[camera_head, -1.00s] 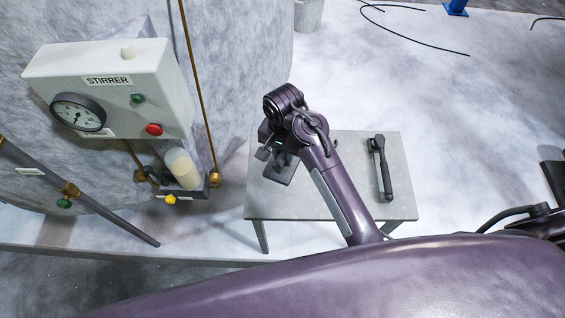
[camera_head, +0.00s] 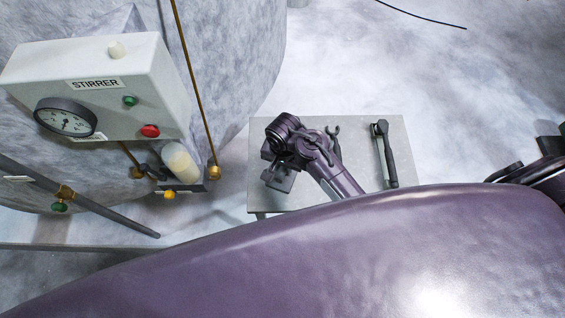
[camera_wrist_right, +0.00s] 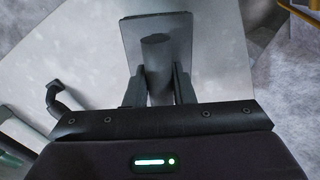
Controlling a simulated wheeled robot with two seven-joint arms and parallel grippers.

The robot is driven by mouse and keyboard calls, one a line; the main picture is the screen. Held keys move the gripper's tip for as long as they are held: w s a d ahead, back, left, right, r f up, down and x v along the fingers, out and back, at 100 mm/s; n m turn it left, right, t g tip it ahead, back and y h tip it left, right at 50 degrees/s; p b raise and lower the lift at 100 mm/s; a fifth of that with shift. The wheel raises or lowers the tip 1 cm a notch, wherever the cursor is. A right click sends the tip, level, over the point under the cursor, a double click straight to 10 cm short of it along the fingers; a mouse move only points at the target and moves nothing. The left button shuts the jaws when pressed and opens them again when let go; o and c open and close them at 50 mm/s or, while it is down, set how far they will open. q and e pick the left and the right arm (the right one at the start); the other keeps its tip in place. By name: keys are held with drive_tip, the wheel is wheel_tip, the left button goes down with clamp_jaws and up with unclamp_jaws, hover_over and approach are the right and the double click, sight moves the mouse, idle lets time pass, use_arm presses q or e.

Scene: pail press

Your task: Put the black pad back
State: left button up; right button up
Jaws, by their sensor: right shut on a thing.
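My right gripper (camera_head: 277,172) is shut on the black pad (camera_head: 279,183), over the left part of the small grey table (camera_head: 358,127). In the right wrist view the pad (camera_wrist_right: 130,38) is a dark flat rectangle with a round stem standing on its near face. The two fingers (camera_wrist_right: 158,86) close on either side of this stem. I cannot tell whether the pad touches the tabletop or hangs a little above it. My left gripper is not in view.
A dark ratchet-like tool (camera_head: 388,155) lies on the table's right side. A grey open-ended tool (camera_head: 335,138) shows beside my right wrist. The white STIRRER box (camera_head: 110,110), with gauge and buttons, and a pale cylinder (camera_head: 181,162) stand left of the table.

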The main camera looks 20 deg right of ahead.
drive_tip(key=shift+s, duration=0.15)
drive_tip(key=o, duration=0.6)
drive_tip(key=shift+s, duration=0.1)
drive_tip(key=shift+c, duration=0.2)
drive_tip(key=shift+o, duration=1.9)
drive_tip(key=shift+f, duration=0.1)
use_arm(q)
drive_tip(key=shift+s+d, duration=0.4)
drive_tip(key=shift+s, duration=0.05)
use_arm(e)
wheel_tip(320, 180, up, 11)
drive_tip(key=b, duration=0.3)
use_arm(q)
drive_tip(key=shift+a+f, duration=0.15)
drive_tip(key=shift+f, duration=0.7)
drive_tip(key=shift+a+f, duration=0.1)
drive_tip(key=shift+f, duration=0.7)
use_arm(e)
drive_tip(key=shift+r, duration=0.7)
drive_tip(key=shift+f, duration=0.1)
